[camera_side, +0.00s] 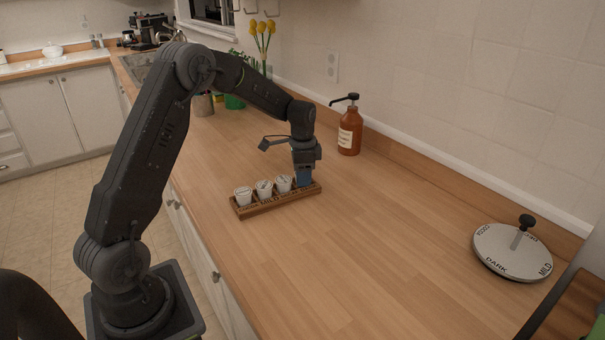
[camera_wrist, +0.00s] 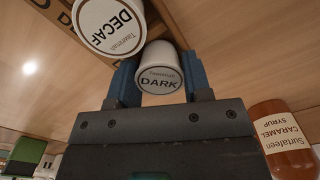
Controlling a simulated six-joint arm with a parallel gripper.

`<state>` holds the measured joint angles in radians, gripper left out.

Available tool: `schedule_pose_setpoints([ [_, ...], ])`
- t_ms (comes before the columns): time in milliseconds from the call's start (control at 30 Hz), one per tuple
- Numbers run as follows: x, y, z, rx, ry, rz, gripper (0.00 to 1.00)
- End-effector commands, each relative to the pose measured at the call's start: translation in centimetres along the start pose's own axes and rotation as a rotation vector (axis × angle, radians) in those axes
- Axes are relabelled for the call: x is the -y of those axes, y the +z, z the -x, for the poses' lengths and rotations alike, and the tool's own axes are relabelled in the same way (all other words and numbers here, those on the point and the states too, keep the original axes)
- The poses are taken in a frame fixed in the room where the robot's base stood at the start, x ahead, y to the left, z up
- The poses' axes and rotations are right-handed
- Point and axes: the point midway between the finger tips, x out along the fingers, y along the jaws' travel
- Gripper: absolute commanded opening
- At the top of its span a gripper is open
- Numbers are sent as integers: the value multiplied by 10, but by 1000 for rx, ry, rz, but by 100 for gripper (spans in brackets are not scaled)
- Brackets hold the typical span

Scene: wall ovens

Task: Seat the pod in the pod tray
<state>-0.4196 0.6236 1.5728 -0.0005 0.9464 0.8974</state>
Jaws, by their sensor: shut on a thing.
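The wooden pod tray (camera_side: 277,199) lies on the counter, with three white pods standing in a row along it, one of them at the left end (camera_side: 243,196). My gripper (camera_side: 304,177) points down at the tray's right end, its blue fingers low over it. In the wrist view my gripper (camera_wrist: 160,85) is shut on a white pod marked DARK (camera_wrist: 160,72). The DECAF pod (camera_wrist: 109,24) is right beside it. The fingers hide the held pod in the side view, and I cannot tell whether its base is down in the tray.
A round disc (camera_side: 512,251) with a black knob and the words DARK and MILD is at the right. A brown caramel syrup pump bottle (camera_side: 350,131) stands behind my gripper. Yellow flowers (camera_side: 262,40) are farther back. The counter in front of the tray is clear.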

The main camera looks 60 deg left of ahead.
Motion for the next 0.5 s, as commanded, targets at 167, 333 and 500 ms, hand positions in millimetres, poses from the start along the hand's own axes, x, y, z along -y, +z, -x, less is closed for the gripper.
schedule_pose_setpoints([
  [167,0,0,1,-1,-1,0,23],
  [333,0,0,-4,0,0,0,23],
  [500,0,0,-10,1,1,0,23],
])
